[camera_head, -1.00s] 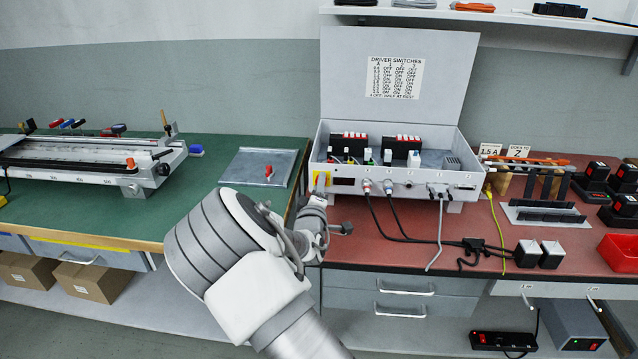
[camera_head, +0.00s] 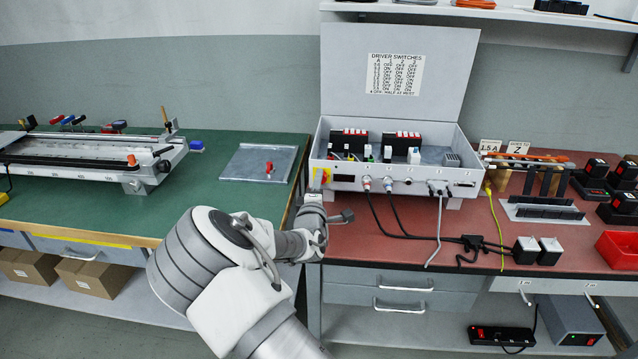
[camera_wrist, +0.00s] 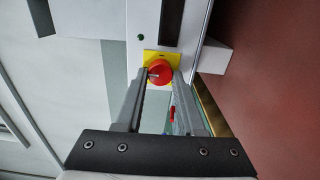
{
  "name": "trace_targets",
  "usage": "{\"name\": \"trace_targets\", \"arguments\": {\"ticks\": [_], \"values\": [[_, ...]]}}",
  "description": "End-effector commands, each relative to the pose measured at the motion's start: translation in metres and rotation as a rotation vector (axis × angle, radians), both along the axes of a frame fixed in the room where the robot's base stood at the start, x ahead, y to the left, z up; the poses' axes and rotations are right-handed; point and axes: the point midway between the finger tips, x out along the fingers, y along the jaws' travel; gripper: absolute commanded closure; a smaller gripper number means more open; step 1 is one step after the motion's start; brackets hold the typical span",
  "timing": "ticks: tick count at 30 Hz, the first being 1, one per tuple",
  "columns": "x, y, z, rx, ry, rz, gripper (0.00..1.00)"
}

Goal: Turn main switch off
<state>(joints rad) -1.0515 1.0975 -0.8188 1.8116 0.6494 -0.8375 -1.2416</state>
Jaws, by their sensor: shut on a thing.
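The main switch (camera_wrist: 160,72) is a round red knob on a yellow plate on the front of the grey control box (camera_head: 345,178). In the wrist view a small dark mark shows on the left part of the knob. My gripper (camera_wrist: 161,78) is shut on the knob, with one finger at each side of it. In the head view the yellow plate of the main switch (camera_head: 322,176) shows at the box's left end, and my gripper (camera_head: 316,195) reaches it from below, hiding part of it.
Dark cables (camera_head: 385,215) hang from the box front to the right of my gripper. The box lid (camera_head: 395,70) stands open with a switch table on it. A metal plate (camera_head: 255,165) lies on the green bench at left.

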Motion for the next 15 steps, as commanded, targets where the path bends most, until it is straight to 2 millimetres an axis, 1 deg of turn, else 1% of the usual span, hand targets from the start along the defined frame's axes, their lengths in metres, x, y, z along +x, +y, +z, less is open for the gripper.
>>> {"name": "trace_targets", "arguments": {"ticks": [4, 5, 9, 10, 15], "values": [[-0.0005, -0.0003, -0.0013, -0.002, 0.003, 0.000, 1.00], [-0.0005, -0.0003, -0.0013, -0.002, 0.003, 0.000, 0.60], [-0.0003, -0.0002, -0.0010, -0.001, 0.002, 0.000, 0.35], [-0.0003, -0.0002, -0.0009, -0.001, 0.002, 0.000, 0.32], [-0.0002, -0.0001, -0.0005, 0.000, 0.001, 0.000, 0.32]]}}
